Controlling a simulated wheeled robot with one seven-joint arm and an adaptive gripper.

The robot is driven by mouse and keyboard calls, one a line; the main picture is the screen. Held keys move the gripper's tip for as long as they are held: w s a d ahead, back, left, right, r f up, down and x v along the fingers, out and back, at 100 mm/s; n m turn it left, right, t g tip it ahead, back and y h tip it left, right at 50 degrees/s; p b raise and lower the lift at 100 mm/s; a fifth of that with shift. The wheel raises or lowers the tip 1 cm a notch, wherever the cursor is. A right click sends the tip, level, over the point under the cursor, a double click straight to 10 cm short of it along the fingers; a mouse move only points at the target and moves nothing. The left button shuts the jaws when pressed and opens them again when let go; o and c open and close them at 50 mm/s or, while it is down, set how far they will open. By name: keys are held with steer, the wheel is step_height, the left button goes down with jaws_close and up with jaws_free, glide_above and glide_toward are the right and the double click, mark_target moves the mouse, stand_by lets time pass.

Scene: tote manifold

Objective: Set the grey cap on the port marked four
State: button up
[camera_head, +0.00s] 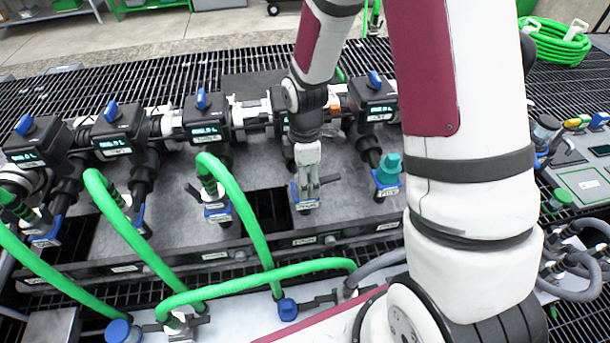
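My gripper (306,188) points down at the fourth port from the left, in the row along the front of the manifold. Its fingertips are at or just above that port's blue collar (305,204), which has a white label below it too small to read. The fingers look close together, but I cannot tell whether they are shut on something. I cannot make out the grey cap; the fingers cover the port mouth, so a cap there would be hidden.
Green hoses (240,210) run from the left ports across the front. A teal cap (388,167) sits on the port to the right. Grey hoses (575,262) and a green-grey case (585,184) are at the right.

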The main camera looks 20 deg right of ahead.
step_height(320, 180, up, 10)
steer(key=shift+r, duration=1)
steer(key=shift+r, duration=0.15)
steer(key=s+r+m+t+p, duration=0.4)
steer(key=s+r+m+p, duration=0.4)
steer(key=s+r+m, duration=0.7)
steer(key=s+r, duration=0.9)
steer(key=s, duration=0.1)
steer(key=shift+d+m, duration=0.15)
steer(key=shift+m, duration=0.25)
